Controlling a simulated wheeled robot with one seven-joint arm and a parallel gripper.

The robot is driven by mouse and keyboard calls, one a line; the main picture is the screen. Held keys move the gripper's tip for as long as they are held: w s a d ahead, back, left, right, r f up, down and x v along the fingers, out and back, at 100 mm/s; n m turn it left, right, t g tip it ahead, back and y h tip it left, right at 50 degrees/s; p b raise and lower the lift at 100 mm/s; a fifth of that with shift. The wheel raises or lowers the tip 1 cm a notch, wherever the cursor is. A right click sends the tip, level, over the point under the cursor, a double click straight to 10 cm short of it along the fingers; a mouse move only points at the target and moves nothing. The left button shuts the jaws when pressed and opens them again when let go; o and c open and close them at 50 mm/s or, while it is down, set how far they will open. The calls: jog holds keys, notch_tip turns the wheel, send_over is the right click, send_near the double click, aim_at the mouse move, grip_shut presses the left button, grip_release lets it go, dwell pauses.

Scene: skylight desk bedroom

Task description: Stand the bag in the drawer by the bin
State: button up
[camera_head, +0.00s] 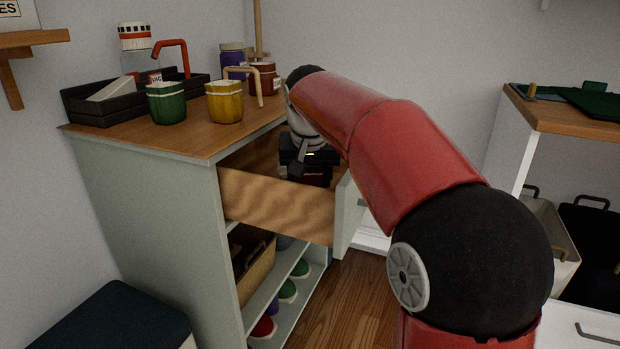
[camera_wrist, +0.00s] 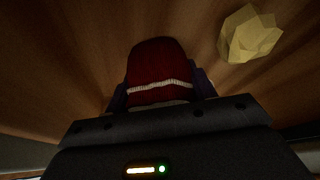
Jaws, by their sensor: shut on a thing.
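The open drawer (camera_head: 275,207) sticks out of the pale cabinet's front, with a wooden side and a pale front panel. My gripper (camera_head: 303,165) reaches down into it. In the wrist view my gripper (camera_wrist: 160,95) is shut on a dark red, rounded soft thing with white stripes, which looks like the bag (camera_wrist: 158,65). In the head view the bag (camera_head: 317,175) shows only as a small dark red patch under the gripper. A cream bin (camera_head: 560,263) and a black bin (camera_head: 590,250) stand at the right; I cannot tell which the task means.
A crumpled yellow thing (camera_wrist: 250,35) lies beside the bag on the drawer floor. Green (camera_head: 166,103) and yellow (camera_head: 225,102) cups and a black tray (camera_head: 100,108) stand on the cabinet top. A wooden-topped desk (camera_head: 565,118) is at right. Bare floor (camera_head: 340,305) lies before the cabinet.

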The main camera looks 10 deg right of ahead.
jog(key=o, duration=1)
jog(key=shift+f, duration=0.1)
jog(key=shift+c, duration=0.2)
jog(key=p+v, duration=0.2)
jog(key=v, duration=1)
jog(key=shift+s+a, duration=0.1)
